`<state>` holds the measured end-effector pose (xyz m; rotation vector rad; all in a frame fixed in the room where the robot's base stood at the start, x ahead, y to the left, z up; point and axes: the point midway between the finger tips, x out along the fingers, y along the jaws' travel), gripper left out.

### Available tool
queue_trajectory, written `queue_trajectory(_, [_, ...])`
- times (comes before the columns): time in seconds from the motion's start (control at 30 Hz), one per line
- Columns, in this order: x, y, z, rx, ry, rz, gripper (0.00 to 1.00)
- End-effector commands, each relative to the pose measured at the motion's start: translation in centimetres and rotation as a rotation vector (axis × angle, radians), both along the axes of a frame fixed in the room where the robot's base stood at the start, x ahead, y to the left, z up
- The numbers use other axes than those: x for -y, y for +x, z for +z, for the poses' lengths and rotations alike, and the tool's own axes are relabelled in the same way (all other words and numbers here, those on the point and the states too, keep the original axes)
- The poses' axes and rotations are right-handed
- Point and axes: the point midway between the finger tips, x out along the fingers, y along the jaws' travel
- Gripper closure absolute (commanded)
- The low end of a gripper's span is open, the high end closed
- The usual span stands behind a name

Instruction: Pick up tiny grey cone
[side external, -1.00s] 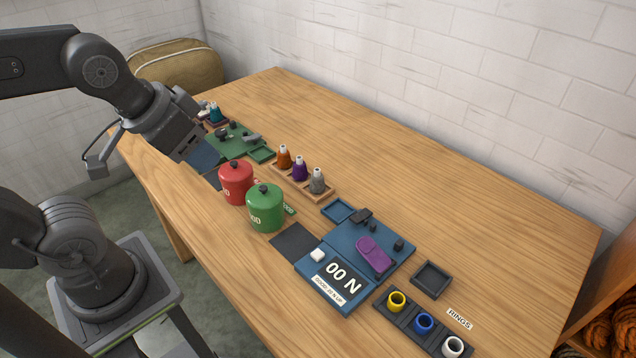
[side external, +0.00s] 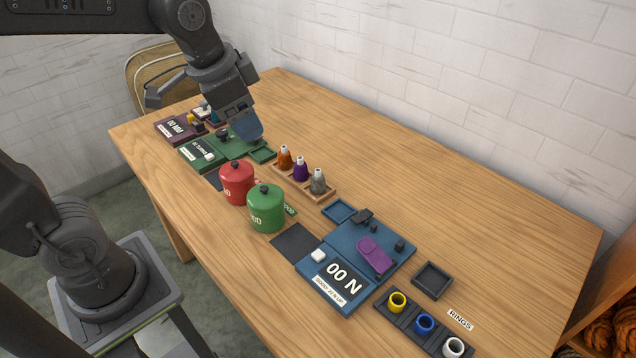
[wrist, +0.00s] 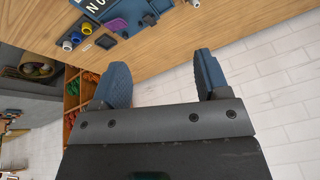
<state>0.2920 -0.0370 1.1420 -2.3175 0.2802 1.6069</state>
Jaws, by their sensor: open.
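A small grey cone (side external: 318,182) with a pale tip stands upright in a wooden tray (side external: 331,195), at the right end of a row. A purple cone (side external: 300,169) and an orange cone (side external: 285,157) stand beside it. My gripper (side external: 247,137) is above the green station at the far left, up and left of the cones and apart from them. In the wrist view its two blue fingers (wrist: 163,82) are spread with nothing between them. The grey cone is not visible in the wrist view.
A red pot (side external: 236,184) and a green pot (side external: 266,209) stand in front of the cones. A blue station (side external: 345,262) holds a purple object. Several rings stand in a dark rack (side external: 408,317). The table's back right is clear.

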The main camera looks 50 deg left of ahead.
Motion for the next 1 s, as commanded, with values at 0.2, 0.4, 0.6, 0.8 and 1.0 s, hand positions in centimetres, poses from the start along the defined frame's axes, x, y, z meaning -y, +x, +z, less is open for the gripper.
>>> queue_trajectory(0.2, [-1.6,8.4,-2.1,-0.124,0.092,-0.285,0.31])
queue_trajectory(0.4, [-3.5,15.5,-6.5,-0.223,0.145,-0.563,0.31])
queue_trajectory(0.6, [-5.3,20.6,-12.5,-0.300,0.164,-0.819,0.31])
queue_trajectory(0.8, [-6.4,22.8,-16.2,-0.333,0.167,-0.963,0.31])
queue_trajectory(1.0, [-6.5,23.1,-18.5,-0.341,0.166,-0.992,0.31])
